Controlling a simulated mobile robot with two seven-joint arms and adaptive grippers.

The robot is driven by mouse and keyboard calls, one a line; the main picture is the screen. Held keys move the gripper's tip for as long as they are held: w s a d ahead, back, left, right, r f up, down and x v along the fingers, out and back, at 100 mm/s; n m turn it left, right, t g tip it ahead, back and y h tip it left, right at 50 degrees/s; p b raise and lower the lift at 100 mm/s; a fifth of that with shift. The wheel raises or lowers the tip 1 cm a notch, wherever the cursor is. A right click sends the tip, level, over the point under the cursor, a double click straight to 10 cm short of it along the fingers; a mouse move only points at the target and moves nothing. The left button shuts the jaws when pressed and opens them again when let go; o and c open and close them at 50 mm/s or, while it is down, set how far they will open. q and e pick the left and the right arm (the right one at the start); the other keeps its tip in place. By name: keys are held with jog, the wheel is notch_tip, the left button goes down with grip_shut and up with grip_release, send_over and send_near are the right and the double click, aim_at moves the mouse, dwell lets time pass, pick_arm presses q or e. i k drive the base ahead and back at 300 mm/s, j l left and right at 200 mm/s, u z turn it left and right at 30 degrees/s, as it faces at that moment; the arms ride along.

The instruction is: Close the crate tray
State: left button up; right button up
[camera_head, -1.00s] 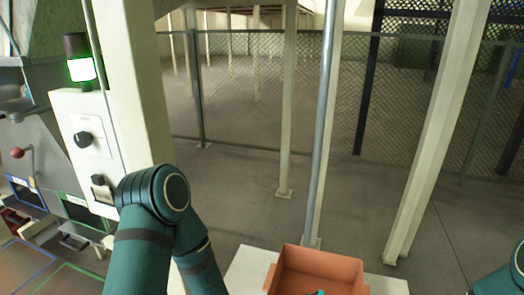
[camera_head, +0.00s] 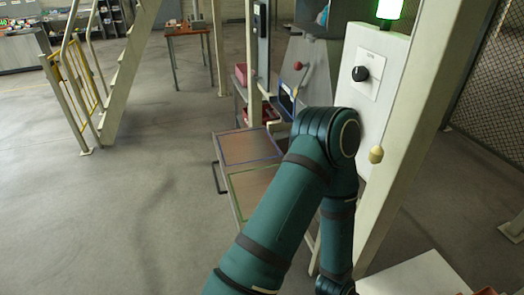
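Two flat brown panels jut out from the grey machine left of my arm, one with a blue border (camera_head: 248,147) and one with a green border (camera_head: 247,190). A dark handle (camera_head: 217,178) sticks out at their left side. I cannot tell for sure which part is the crate tray. My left arm crosses the middle of the view, bends at the elbow and goes down to the bottom edge. It covers part of the green-bordered panel. Neither gripper shows. A small orange piece (camera_head: 487,291), likely the crate's corner, shows at the bottom right.
A white surface (camera_head: 415,276) lies at the bottom right. A pale post (camera_head: 415,130) and a white panel with a black knob (camera_head: 361,73) stand right of my arm. Stairs with a yellow railing (camera_head: 72,82) and a small table (camera_head: 190,32) are farther back. The left floor is clear.

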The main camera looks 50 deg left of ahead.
aim_at(250, 158)
jog(key=u, duration=1.4)
jog(key=i+j+u, duration=0.15)
jog(key=j, duration=0.15)
jog(key=i+j+u, duration=0.15)
jog(key=j, duration=0.15)
jog(key=j+u, duration=0.15)
jog(key=j, duration=0.15)
jog(key=i+z, duration=0.1)
jog(key=z, duration=0.25)
jog(key=i+z, duration=0.15)
jog(key=z, duration=0.25)
jog(key=i+z, duration=0.1)
jog(key=z, duration=0.25)
